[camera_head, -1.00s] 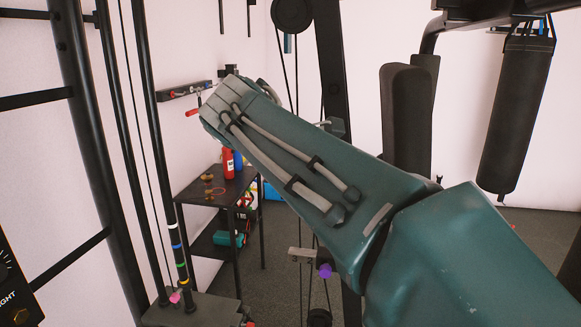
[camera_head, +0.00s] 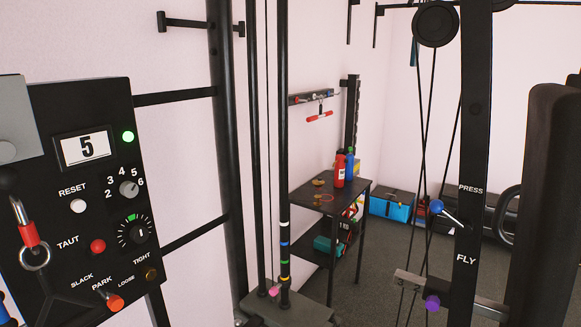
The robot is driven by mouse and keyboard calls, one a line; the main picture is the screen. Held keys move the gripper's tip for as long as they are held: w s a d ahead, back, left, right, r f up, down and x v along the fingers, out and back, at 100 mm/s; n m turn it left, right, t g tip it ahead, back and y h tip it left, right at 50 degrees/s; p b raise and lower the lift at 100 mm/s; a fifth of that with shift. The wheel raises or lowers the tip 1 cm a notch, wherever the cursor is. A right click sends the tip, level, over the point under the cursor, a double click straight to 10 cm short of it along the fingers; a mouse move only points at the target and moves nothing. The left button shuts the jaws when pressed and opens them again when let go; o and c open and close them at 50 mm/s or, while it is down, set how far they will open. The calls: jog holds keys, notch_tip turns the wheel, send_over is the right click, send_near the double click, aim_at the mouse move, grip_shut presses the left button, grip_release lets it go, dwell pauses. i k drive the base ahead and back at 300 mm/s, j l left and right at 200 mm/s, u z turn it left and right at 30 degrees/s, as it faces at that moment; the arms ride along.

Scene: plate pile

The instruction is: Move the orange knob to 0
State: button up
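A black control panel (camera_head: 75,190) stands at the left. A lever with an orange knob (camera_head: 115,302) is at its lower edge, beside the words SLACK and PARK. The knob sits below and right of PARK. I cannot read a 0 mark near it. A small dull amber knob (camera_head: 151,274) is to its right, by LOOSE and TIGHT. A grey dial (camera_head: 129,188) has numbers 2 to 6 around it and no visible 0. My gripper is not in view.
A red-sleeved clip with a ring (camera_head: 30,238) hangs in front of the panel. Black frame posts (camera_head: 228,120) rise right of it. A small black table (camera_head: 330,197) with bottles stands further back. A blue-knobbed lever (camera_head: 437,206) is on the PRESS/FLY post.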

aim_at(115, 303)
jog(key=u, duration=1.65)
